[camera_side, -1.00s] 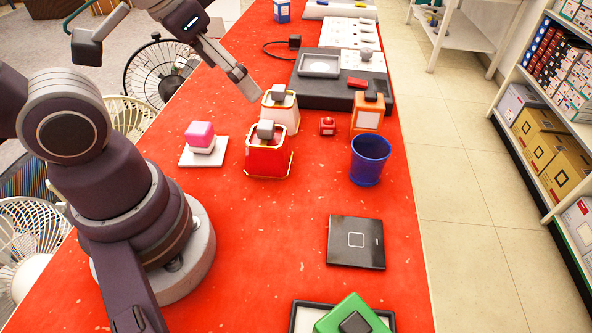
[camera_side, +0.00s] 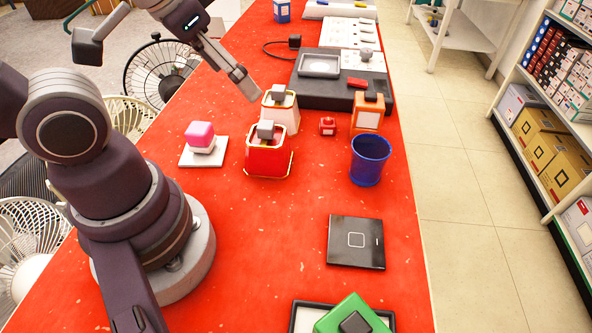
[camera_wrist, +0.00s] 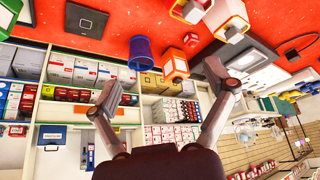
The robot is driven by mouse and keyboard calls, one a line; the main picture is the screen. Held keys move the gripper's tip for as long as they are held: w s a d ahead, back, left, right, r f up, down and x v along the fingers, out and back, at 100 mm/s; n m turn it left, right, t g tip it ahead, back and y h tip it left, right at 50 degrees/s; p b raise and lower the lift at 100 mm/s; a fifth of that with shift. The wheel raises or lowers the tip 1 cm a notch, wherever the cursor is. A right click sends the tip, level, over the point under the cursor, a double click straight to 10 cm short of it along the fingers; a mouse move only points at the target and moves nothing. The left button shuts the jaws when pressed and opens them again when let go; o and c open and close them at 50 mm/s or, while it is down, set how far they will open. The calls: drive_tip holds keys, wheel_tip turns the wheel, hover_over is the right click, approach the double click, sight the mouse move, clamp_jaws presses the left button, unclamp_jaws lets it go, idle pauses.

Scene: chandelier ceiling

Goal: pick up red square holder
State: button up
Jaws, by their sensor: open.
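The red square holder (camera_side: 267,160) stands upright on the red table in the side view, with a grey block (camera_side: 266,130) at its top. A cream-white holder (camera_side: 283,112) of similar shape stands just behind it. My gripper (camera_side: 253,92) is above the table, up and left of the cream-white holder, and apart from the red one. In the wrist view my gripper (camera_wrist: 162,78) has its two fingers spread wide with nothing between them. That view looks sideways past the table edge; holders show at its top edge, and I cannot tell surely which is the red one.
A blue cup (camera_side: 369,160), a small red block (camera_side: 327,126) and an orange holder (camera_side: 368,113) stand to the right. A pink block (camera_side: 200,135) sits at the left. A black flat device (camera_side: 356,242) lies in front. The table between is clear.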

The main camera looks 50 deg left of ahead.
drive_tip(key=shift+c, duration=0.5)
drive_tip(key=m+g+h, duration=0.1)
drive_tip(key=m+h, duration=0.1)
drive_tip(key=m, duration=0.3)
hover_over(329, 116)
drive_tip(key=s, duration=0.3)
wheel_tip(329, 116, down, 10)
drive_tip(key=x, duration=0.3)
drive_tip(key=a+x, duration=0.1)
drive_tip(key=x, duration=0.5)
drive_tip(key=shift+s+a+f, duration=0.2)
drive_tip(key=shift+a+f, duration=0.05)
drive_tip(key=shift+f, duration=0.35)
drive_tip(key=c, duration=1.1)
